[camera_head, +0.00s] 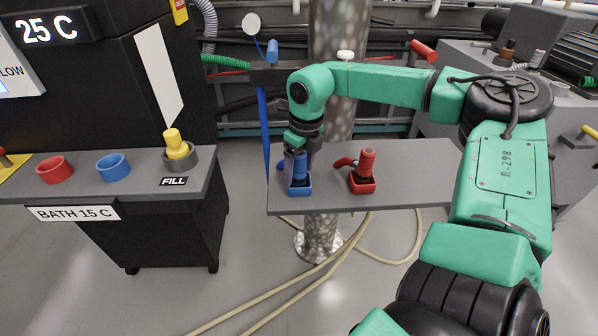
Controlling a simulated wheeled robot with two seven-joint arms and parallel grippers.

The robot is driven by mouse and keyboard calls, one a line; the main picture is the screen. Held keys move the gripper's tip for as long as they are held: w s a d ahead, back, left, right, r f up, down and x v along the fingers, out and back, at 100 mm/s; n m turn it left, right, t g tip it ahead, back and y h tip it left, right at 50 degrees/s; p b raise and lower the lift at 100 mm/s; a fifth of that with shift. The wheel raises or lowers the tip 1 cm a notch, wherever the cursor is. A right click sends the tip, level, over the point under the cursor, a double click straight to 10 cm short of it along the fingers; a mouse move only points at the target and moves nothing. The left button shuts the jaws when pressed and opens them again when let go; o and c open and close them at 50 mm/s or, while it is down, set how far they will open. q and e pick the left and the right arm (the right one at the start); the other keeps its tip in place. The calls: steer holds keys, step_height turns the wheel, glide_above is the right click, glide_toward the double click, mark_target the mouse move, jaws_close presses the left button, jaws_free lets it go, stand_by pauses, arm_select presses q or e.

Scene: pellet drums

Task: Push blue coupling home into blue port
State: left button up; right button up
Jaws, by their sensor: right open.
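The blue coupling (299,166) stands upright in a blue square holder (299,190) on the grey shelf (415,180). My right gripper (299,158) points down at its top, with the fingers on either side and open. The fingers partly cover the coupling, and I cannot tell whether they touch it. A blue ring-shaped port (113,174) sits empty on the bench (135,188) labelled BATH 15 C at the left. My left gripper is not in view.
A red coupling (367,163) stands in a red holder (361,186) on the shelf. An empty red port (55,176) and a yellow coupling (176,143) in the FILL port are on the bench. A metal column (332,35) stands behind the shelf. Hoses lie on the floor.

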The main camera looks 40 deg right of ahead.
steer(key=shift+r, duration=0.1)
jaws_close()
